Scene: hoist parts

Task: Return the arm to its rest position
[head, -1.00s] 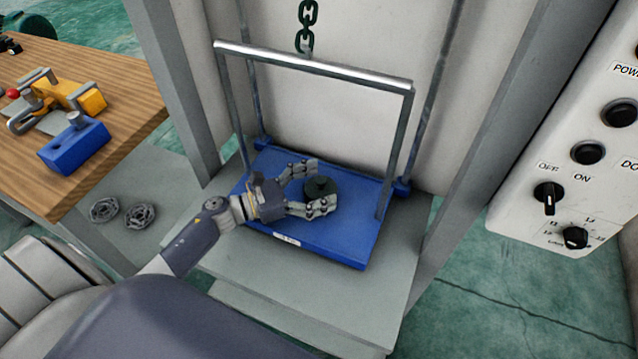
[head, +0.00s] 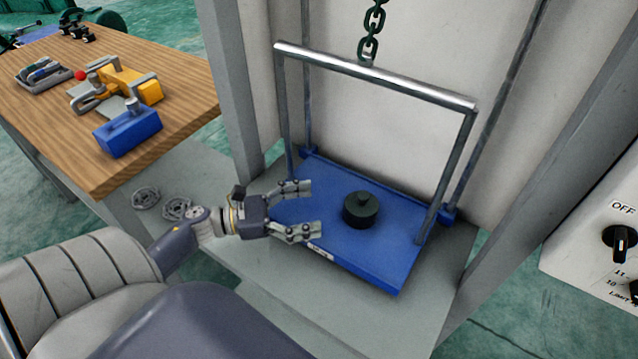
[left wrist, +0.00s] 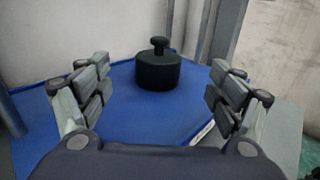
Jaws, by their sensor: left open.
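My left gripper (head: 304,210) is open and empty over the near left part of the blue platform (head: 375,262). A dark green cylindrical part with a small knob (head: 361,209) stands upright on the platform, to the right of the fingertips and apart from them. In the left wrist view the dark part (left wrist: 158,70) stands beyond and between the two spread fingers (left wrist: 158,90). My right gripper is not in view.
A metal frame (head: 375,75) rises from the platform under a hanging chain (head: 372,32). Grey posts (head: 232,85) flank it. A wooden table (head: 185,95) with a blue block (head: 127,132) and tools stands left. A control box (head: 590,240) is right.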

